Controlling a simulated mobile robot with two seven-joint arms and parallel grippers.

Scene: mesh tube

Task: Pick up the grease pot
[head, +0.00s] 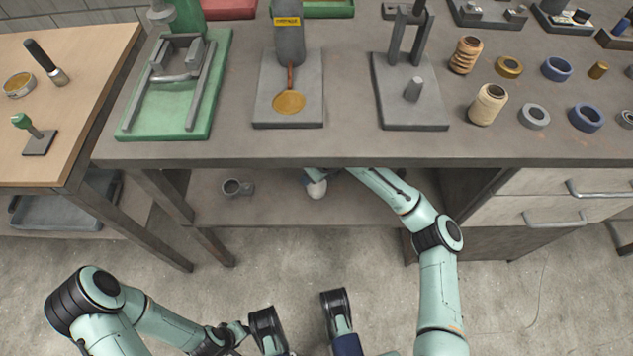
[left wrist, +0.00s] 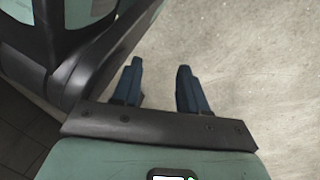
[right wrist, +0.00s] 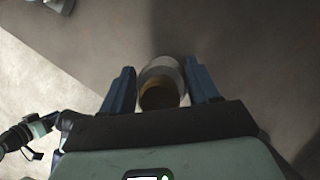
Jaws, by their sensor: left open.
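A pale, round pot (right wrist: 163,72) with a brownish end, which I take to be the grease pot, lies between the fingers of my right gripper (right wrist: 160,70) in the right wrist view. The fingers flank it closely; whether they press on it I cannot tell. In the head view my right arm reaches under the grey bench, and a whitish rounded thing (head: 316,188), likely the same pot, shows at the lower shelf (head: 280,208). The bench edge hides much of that gripper. My left gripper (left wrist: 160,66) is open and empty above the floor in the left wrist view.
The grey bench top (head: 250,146) overhangs the shelf. A grey cup-shaped part (head: 233,187) stands on the shelf left of the whitish thing. Drawers (head: 540,205) close the right side. A wooden table (head: 85,75) with a tin (head: 18,84) stands left.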

